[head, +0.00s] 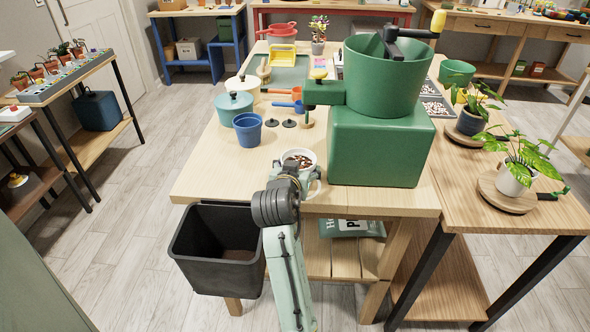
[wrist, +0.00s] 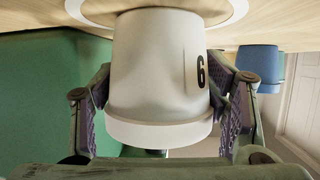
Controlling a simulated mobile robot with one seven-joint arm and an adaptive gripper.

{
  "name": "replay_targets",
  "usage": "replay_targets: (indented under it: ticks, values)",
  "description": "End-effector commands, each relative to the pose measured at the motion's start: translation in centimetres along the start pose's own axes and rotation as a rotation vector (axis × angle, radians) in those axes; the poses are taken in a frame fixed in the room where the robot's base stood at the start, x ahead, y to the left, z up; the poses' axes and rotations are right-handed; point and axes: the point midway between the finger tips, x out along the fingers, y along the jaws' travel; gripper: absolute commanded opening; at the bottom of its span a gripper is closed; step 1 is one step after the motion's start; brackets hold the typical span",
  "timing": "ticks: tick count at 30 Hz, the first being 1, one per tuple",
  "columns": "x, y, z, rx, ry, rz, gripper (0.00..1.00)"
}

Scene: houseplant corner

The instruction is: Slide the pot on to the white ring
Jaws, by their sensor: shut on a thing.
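A small white pot (head: 298,156) filled with brown pieces stands near the front edge of the wooden table. In the wrist view, which looks upside down, the white pot (wrist: 160,75) bears a black 6, and its narrow base is at the top. My gripper (wrist: 163,95) is shut on the pot, one finger on each side. The white ring (wrist: 236,14) lies flat on the table, with arcs showing left and right of the base. The rest is hidden or out of frame, so I cannot tell whether the pot is centred.
A big green machine (head: 380,140) with a crank stands close on the right. A blue pot (head: 248,130), a teal lidded pot (head: 229,105) and small black discs (head: 289,123) lie beyond. A dark bin (head: 218,250) hangs at the table's front left. The table's left front is clear.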

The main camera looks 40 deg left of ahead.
Motion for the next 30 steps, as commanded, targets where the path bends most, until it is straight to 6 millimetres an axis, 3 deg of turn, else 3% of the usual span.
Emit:
replay_targets:
  ticks: [16, 17, 27, 30]
  values:
    - [0.37, 0.3, -0.18, 0.001, 0.001, 0.001, 0.36]
    - [0.37, 0.3, -0.19, 0.001, 0.001, 0.001, 0.69]
    - [0.35, 0.28, -0.2, 0.001, 0.001, 0.001, 0.91]
    - [0.35, 0.28, -0.2, 0.001, 0.001, 0.001, 0.91]
